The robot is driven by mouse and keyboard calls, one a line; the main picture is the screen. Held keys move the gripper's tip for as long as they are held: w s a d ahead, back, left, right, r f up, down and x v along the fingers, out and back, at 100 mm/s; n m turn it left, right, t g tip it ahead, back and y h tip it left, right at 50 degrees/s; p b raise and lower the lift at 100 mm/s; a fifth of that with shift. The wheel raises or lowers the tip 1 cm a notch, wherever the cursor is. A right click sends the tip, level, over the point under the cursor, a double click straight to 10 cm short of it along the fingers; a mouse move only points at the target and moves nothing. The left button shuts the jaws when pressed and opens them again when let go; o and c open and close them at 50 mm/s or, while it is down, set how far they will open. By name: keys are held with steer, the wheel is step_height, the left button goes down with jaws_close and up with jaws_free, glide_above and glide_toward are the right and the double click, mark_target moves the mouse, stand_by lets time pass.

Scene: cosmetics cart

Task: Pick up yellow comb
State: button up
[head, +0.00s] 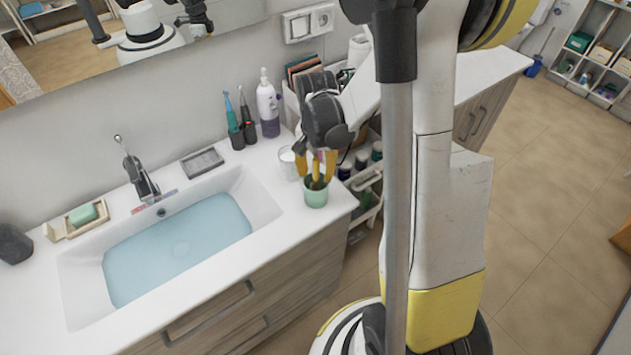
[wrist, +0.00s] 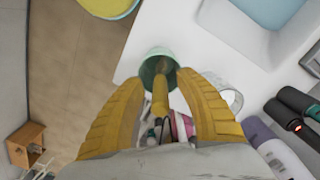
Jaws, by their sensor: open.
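The yellow comb (wrist: 160,96) stands in a green cup (wrist: 152,68), its upper part rising toward the wrist camera. The comb (head: 316,169) and the cup (head: 316,194) also show in the head view, at the right front corner of the white counter. My gripper (wrist: 160,82) has its two yellow fingers spread, one on each side of the comb, with gaps visible. In the head view my gripper (head: 316,178) points down just above the cup. The comb's lower end is hidden inside the cup.
A clear glass (head: 287,163) stands close behind the cup. A white and purple bottle (head: 268,105) and toothbrushes in dark holders (head: 237,138) are farther back. The water-filled sink (head: 247,190) is left. A cart (head: 362,190) with bottles is beside the counter.

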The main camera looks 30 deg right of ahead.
steer(key=shift+c, duration=0.2)
jaws_close()
